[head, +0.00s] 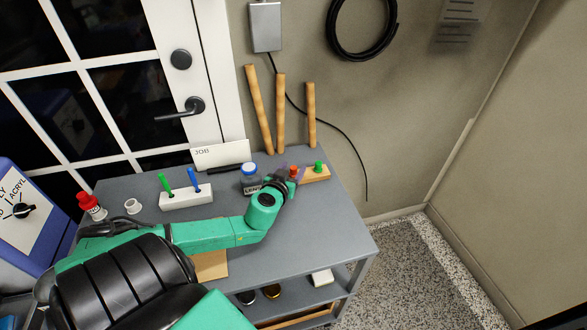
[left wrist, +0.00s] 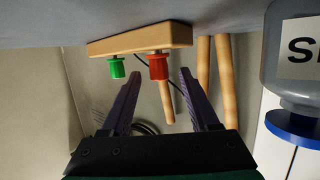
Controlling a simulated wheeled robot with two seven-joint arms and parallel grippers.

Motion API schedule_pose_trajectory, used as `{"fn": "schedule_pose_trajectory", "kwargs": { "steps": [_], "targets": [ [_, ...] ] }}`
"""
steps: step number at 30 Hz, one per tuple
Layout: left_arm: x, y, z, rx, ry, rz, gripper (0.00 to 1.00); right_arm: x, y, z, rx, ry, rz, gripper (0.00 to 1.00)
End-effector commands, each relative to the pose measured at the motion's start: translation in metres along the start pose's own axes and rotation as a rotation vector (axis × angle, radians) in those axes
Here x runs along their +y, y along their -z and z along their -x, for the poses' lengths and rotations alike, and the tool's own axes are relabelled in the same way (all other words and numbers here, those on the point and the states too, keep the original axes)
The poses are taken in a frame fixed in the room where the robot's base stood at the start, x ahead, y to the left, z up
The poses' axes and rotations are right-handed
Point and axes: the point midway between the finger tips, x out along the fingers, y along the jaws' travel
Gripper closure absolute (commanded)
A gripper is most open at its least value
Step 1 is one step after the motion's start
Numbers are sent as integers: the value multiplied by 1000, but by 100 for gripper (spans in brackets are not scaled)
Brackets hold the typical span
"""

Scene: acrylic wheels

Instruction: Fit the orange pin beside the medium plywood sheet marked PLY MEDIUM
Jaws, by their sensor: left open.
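A red-orange pin (head: 293,171) stands in a small wooden block (head: 316,176) at the bench's back right, beside a green pin (head: 318,166). In the left wrist view the orange pin (left wrist: 158,68) appears upside down under the block (left wrist: 140,39), with the green pin (left wrist: 117,68) to its left. My left gripper (head: 287,174) is open and empty. Its purple fingers point toward the block, one on each side of the orange pin in that picture; contact cannot be told. No sheet reading PLY MEDIUM can be made out. My right gripper is not in view.
A blue-capped jar (head: 250,180) stands close beside my gripper. A white holder (head: 186,199) with green and blue sticks, a white ring (head: 133,206) and a red-capped bottle (head: 90,206) stand leftward. A tan board (head: 212,266) lies partly under my arm. The bench's right front is clear.

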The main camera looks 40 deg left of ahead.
Motion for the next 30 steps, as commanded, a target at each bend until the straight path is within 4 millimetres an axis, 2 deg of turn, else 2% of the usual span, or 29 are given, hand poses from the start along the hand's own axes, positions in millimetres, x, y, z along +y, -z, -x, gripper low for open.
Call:
{"fn": "schedule_pose_trajectory", "kwargs": {
  "steps": [3, 10, 12, 15, 25, 30],
  "targets": [
    [0, 0, -13, 1, 1, 1, 39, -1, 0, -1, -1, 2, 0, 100],
    [1, -2, -14, -3, -1, 1, 39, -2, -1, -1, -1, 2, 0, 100],
    [1, -2, -14, -2, -1, 1, 65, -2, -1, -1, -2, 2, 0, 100],
    [1, -2, -14, -2, -1, 1, 100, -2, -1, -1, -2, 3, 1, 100],
    [1, 0, -14, -2, -1, 2, 100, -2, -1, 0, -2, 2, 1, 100],
    [1, 17, -8, -1, -1, 4, 100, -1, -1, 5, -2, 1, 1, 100]
  ]
}}
